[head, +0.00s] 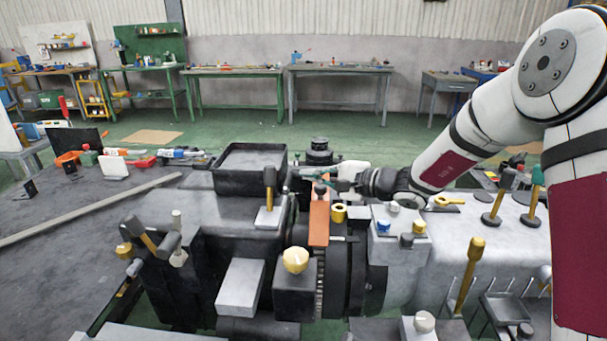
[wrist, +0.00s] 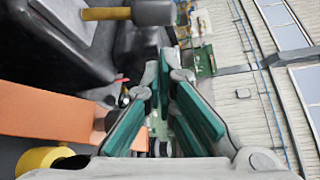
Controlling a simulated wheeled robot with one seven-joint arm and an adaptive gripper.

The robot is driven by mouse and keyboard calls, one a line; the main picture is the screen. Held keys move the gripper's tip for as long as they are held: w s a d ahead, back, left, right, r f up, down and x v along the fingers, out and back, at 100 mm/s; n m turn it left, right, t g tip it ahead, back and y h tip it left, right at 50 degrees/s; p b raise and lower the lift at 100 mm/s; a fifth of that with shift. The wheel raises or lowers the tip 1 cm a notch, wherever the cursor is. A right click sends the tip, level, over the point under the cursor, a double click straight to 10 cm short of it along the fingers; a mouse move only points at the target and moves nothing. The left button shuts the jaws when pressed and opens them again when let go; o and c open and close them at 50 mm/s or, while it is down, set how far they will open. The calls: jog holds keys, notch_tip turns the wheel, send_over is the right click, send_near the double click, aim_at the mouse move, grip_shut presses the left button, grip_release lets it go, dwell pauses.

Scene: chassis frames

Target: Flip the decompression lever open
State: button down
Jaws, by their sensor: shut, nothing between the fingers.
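My gripper (head: 312,177) is shut and empty, pointing left above the middle of the dark engine-like machine (head: 205,215). Its green-padded fingers also show in the wrist view (wrist: 165,82). No part is plainly marked as the decompression lever. A mallet-like lever with a dark head and yellow-brown grip (head: 270,178) stands on a pale block, left of my fingertips and apart from them. It appears to be the one at the top of the wrist view (wrist: 115,13). An orange bar (head: 319,222) lies just below my gripper; whether they touch is unclear.
A yellow ring-shaped part (head: 338,213) sits right of the bar. A cream knob (head: 295,259) stands in front, and a black tray (head: 250,158) behind left. Upright yellow-handled levers (head: 472,270) stand at right. Another hammer-like lever (head: 150,238) is at left.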

aim_at(270, 187)
jog(key=x, duration=0.8)
jog(key=shift+a, duration=0.25)
jog(key=shift+w+b, duration=0.1)
jog(key=shift+b, duration=0.5)
